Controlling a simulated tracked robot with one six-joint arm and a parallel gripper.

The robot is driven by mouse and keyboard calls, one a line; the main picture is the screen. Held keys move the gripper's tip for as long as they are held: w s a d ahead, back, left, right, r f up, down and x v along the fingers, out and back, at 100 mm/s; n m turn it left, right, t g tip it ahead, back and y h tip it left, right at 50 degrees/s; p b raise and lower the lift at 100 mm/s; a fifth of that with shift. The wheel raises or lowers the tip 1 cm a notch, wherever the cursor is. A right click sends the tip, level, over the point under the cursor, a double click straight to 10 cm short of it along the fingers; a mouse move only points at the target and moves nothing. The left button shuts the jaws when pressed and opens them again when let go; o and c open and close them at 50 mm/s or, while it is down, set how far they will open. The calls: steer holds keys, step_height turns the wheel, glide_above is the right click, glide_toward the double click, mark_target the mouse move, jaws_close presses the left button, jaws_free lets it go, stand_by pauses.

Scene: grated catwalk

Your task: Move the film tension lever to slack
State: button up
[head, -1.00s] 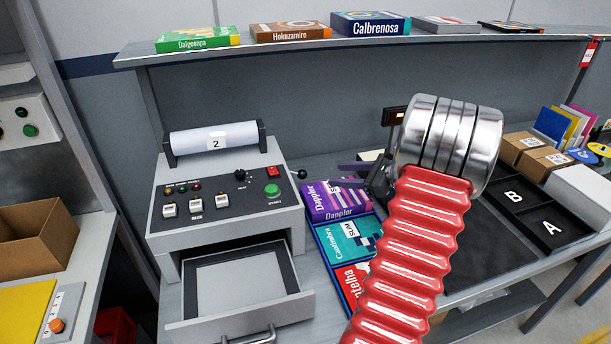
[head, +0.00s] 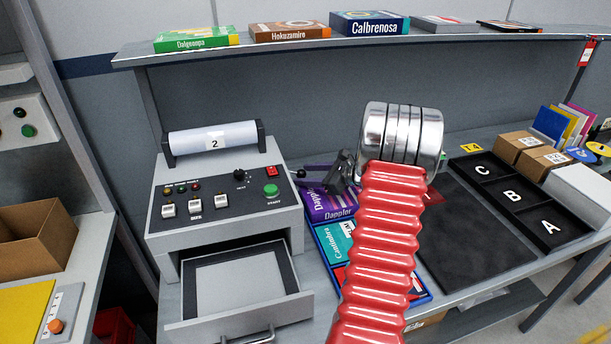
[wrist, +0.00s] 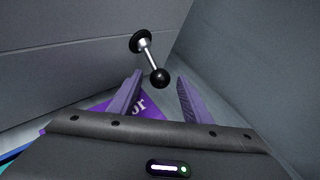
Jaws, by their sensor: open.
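The film tension lever (wrist: 151,60) is a short metal rod with a black ball knob, on the side wall of the machine (wrist: 60,60). In the head view its knob (head: 300,173) shows at the machine's right side. My gripper (wrist: 160,88) is open, with purple fingers to the left and right of the knob in the wrist view. The knob shows at the gap between the fingertips; I cannot tell whether it is between them or just beyond. No finger visibly touches it. In the head view my gripper (head: 308,178) is beside the machine, partly hidden by my arm.
The machine's white roll (head: 213,138) is on top and its drawer (head: 240,300) is open in front. A dark mat (head: 470,240) and lettered bins (head: 512,195) are to the right.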

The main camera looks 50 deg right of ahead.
steer(key=shift+w+a+f, duration=0.1)
steer(key=shift+w, duration=0.25)
steer(key=c, duration=0.9)
steer(key=shift+a, duration=0.1)
steer(key=shift+c, duration=0.6)
steer(key=shift+d, duration=0.2)
